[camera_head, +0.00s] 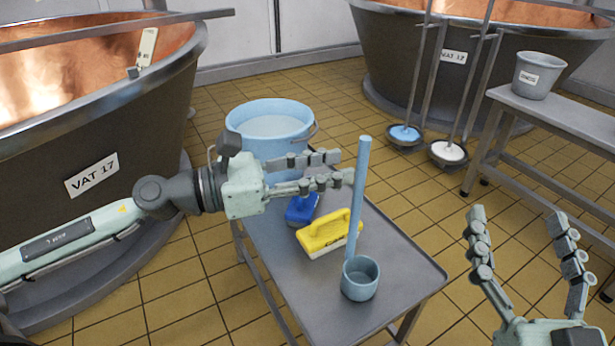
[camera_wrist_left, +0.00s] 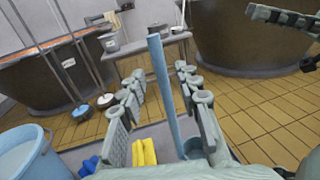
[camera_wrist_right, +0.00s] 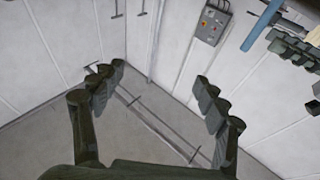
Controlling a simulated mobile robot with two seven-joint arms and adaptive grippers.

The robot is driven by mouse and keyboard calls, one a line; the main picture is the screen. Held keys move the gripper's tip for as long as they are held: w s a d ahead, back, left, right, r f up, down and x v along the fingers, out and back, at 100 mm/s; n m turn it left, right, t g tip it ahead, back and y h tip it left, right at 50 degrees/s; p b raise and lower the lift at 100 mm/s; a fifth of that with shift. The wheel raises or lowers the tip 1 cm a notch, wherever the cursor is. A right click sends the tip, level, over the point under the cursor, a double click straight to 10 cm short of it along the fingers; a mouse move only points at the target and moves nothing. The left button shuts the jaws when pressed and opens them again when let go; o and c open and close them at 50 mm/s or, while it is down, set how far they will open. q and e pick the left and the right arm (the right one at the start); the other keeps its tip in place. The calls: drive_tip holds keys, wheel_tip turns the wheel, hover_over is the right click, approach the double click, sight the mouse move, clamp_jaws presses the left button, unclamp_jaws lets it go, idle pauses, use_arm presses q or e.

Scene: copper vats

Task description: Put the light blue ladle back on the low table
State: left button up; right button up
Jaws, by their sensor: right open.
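The light blue ladle (camera_head: 357,200) is upright, its cup (camera_head: 360,278) appearing to rest on the front part of the grey low table (camera_head: 405,262). My left gripper (camera_head: 345,168) is open at the ladle's long handle. In the left wrist view the handle (camera_wrist_left: 163,85) shows between the spread fingers (camera_wrist_left: 163,95), with gaps on both sides. Its cup is mostly hidden there. My right gripper (camera_head: 518,220) is open and empty, right of the table; its spread fingers also show in the right wrist view (camera_wrist_right: 160,90).
A blue bucket (camera_head: 270,150) stands at the table's back. A yellow brush (camera_head: 328,235) and a blue brush (camera_head: 302,210) lie between bucket and ladle. Vat 17 (camera_head: 90,230) is close on the left. A bench (camera_head: 560,110) with a grey bucket (camera_head: 540,75) stands right.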

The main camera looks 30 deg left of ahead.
use_arm(q)
drive_tip(key=s+d+r+m+t+y, duration=0.2)
drive_tip(key=d+m+t, duration=0.2)
drive_tip(key=m, duration=1.1)
drive_tip(key=s+d+r+m+t+y, duration=0.2)
drive_tip(key=d+m+t, duration=0.3)
drive_tip(key=m, duration=1)
drive_tip(key=shift+s+r+y, duration=0.3)
drive_tip(key=shift+s+y, duration=0.05)
drive_tip(key=shift+y, duration=0.15)
use_arm(e)
drive_tip(key=shift+s+d+r+t, duration=0.1)
drive_tip(key=shift+s+r+t, duration=0.05)
drive_tip(key=shift+r+t, duration=0.3)
drive_tip(key=shift+s+r+t, duration=0.15)
drive_tip(key=shift+r+t, duration=0.1)
drive_tip(key=shift+r, duration=0.3)
